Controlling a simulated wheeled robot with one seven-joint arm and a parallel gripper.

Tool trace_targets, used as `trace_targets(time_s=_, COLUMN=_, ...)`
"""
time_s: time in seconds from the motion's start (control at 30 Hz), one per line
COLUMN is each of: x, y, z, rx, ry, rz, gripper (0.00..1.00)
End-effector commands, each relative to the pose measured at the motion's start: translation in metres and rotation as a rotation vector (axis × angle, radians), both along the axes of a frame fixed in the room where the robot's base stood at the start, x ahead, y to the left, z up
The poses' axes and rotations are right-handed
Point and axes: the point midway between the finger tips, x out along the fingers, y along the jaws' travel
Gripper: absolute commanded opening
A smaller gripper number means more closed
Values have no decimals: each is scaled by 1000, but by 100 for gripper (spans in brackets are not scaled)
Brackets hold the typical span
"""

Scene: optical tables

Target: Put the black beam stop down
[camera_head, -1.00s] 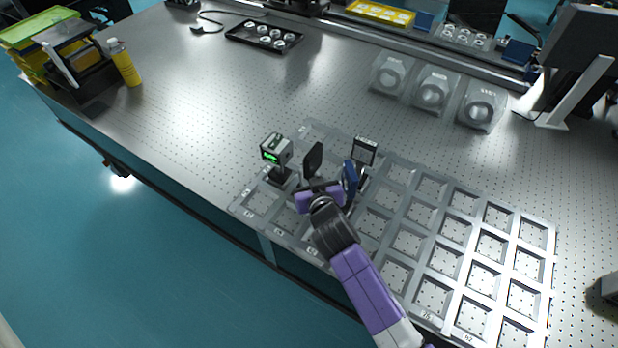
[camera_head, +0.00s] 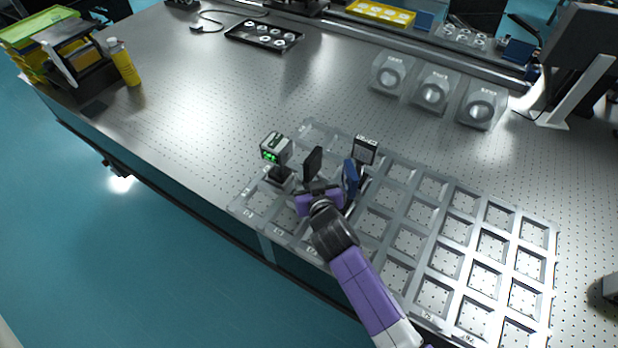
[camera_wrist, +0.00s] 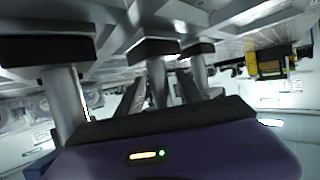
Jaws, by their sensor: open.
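The black beam stop (camera_head: 313,163) is an upright dark plate in the head view. It stands in the grid tray's left part, between a small device with a green display (camera_head: 276,153) and a blue-framed part (camera_head: 351,178). My gripper (camera_head: 318,188) is low at the tray, just in front of the beam stop. The wrist view appears upside down. In it, a grey post (camera_wrist: 157,82) with a black base stands between the open fingers, apparently the beam stop's post. The beam stop's lower part is hidden by my gripper in the head view.
The grid tray (camera_head: 408,222) has many empty square compartments to the right. A white-labelled part (camera_head: 365,150) stands behind the blue one. Three clear boxes (camera_head: 433,92) sit farther back. A yellow bottle (camera_head: 124,62) stands far left; the table between is clear.

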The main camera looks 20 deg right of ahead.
Motion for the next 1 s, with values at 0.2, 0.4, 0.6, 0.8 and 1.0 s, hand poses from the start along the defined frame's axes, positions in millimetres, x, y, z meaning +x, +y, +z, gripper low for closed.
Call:
trace_targets(time_s=0.2, x=-7, y=2, z=1, rx=2, ry=1, rz=0, gripper=44)
trace_targets(time_s=0.4, x=-36, y=7, z=11, rx=3, ry=0, rz=-1, gripper=44)
trace_targets(time_s=0.6, x=-60, y=11, z=22, rx=2, ry=0, rz=-1, gripper=44)
trace_targets(time_s=0.8, x=-71, y=12, z=27, rx=0, ry=0, rz=-1, gripper=44)
trace_targets(time_s=1.0, x=-72, y=12, z=28, rx=0, ry=0, rz=-1, gripper=44)
